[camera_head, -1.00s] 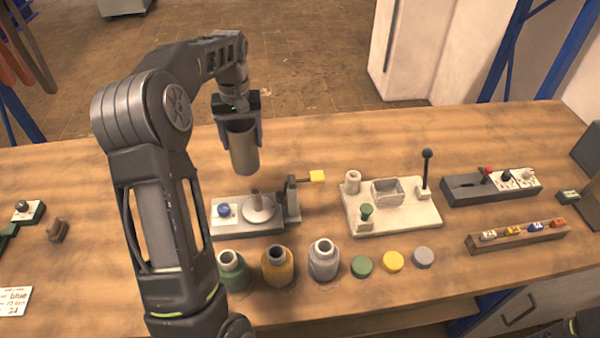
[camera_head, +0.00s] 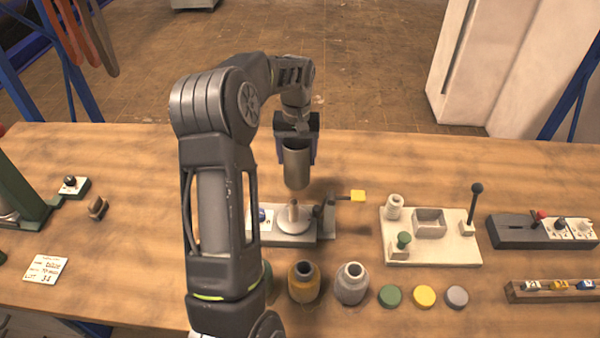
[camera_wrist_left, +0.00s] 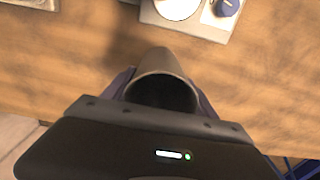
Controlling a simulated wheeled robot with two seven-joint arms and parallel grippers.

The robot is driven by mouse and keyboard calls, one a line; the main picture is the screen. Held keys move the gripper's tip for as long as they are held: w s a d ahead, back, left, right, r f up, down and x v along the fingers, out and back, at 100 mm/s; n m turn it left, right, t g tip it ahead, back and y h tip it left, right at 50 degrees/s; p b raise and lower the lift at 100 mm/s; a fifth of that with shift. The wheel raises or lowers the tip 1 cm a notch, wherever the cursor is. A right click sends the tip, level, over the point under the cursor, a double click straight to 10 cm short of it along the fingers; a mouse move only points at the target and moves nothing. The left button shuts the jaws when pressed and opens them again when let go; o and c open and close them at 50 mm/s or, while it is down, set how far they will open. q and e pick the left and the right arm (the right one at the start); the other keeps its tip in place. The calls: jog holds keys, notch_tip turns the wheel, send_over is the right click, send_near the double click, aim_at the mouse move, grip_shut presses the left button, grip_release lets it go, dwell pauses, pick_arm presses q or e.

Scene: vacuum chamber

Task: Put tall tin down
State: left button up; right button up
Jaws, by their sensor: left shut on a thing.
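The tall tin (camera_head: 297,170) is a grey, open-topped cylinder. My left gripper (camera_head: 297,147) is shut on it and holds it upright or nearly so, apparently above the table, behind the small grey base with a round plate (camera_head: 294,222). In the left wrist view the tin (camera_wrist_left: 165,72) sits between the fingers of the gripper (camera_wrist_left: 160,95), its dark mouth towards the camera. The tin's lower end is clear of the round plate in that view. My right gripper is not in view.
The wooden table (camera_head: 420,165) is bare behind the devices. The grey base has a blue knob (camera_head: 262,215) and a post with a yellow tab (camera_head: 358,196). A yellow jar (camera_head: 304,282) and a grey jar (camera_head: 352,283) stand in front. A white board (camera_head: 450,245) lies to the right.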

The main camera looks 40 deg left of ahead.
aim_at(297, 168)
pick_arm(q)
jog(key=shift+f, duration=0.35)
jog(key=shift+f+b, duration=1.3)
jog(key=shift+f, duration=0.6)
jog(key=shift+f, duration=0.15)
jog(key=o, duration=1.5)
notch_tip(297, 168, up, 12)
jog(key=p, duration=0.3)
jog(key=shift+p, duration=0.3)
